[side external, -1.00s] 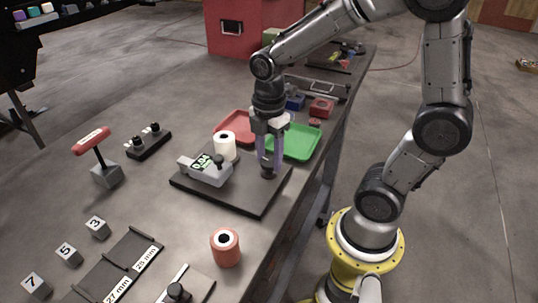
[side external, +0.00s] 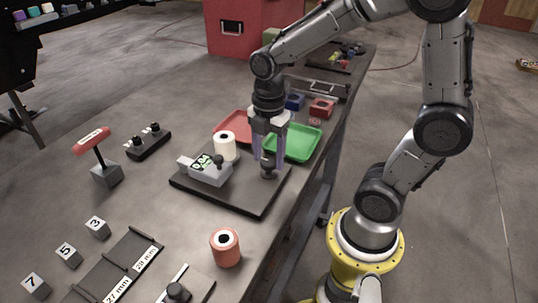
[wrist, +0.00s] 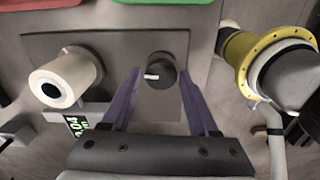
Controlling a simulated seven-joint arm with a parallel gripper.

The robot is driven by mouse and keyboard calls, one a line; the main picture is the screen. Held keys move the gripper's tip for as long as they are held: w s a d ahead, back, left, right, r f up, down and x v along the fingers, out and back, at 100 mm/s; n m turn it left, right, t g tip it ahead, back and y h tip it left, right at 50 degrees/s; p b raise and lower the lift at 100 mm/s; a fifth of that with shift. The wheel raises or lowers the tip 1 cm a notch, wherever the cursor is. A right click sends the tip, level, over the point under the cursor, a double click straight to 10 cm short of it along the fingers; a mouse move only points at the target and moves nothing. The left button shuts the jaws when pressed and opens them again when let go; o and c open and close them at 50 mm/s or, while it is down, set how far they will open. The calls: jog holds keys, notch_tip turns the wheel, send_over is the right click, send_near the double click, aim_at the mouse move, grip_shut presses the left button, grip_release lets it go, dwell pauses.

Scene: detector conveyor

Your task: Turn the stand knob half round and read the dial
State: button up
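The dark stand knob (side external: 268,168) stands near the right corner of the dark stand plate (side external: 235,197). In the wrist view the knob (wrist: 160,72) has a short white mark on top. My gripper (side external: 269,156) is over the knob with its purple fingers spread. In the wrist view the gripper (wrist: 162,88) has a finger on each side of the knob, with gaps between. The grey dial (side external: 208,172) sits on the plate, with a lit green display that seems to read 0.04; the digits are small. A white roll (side external: 225,147) stands behind the dial.
A red tray (side external: 234,127) and a green tray (side external: 294,143) lie behind the plate. A red roll (side external: 225,247) stands in front. The table's right edge is close to the plate.

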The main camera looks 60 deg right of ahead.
aim_at(269, 161)
jog(key=shift+o, duration=1.1)
jog(key=shift+f, duration=0.1)
notch_tip(269, 161, up, 14)
jog(key=shift+f, duration=0.1)
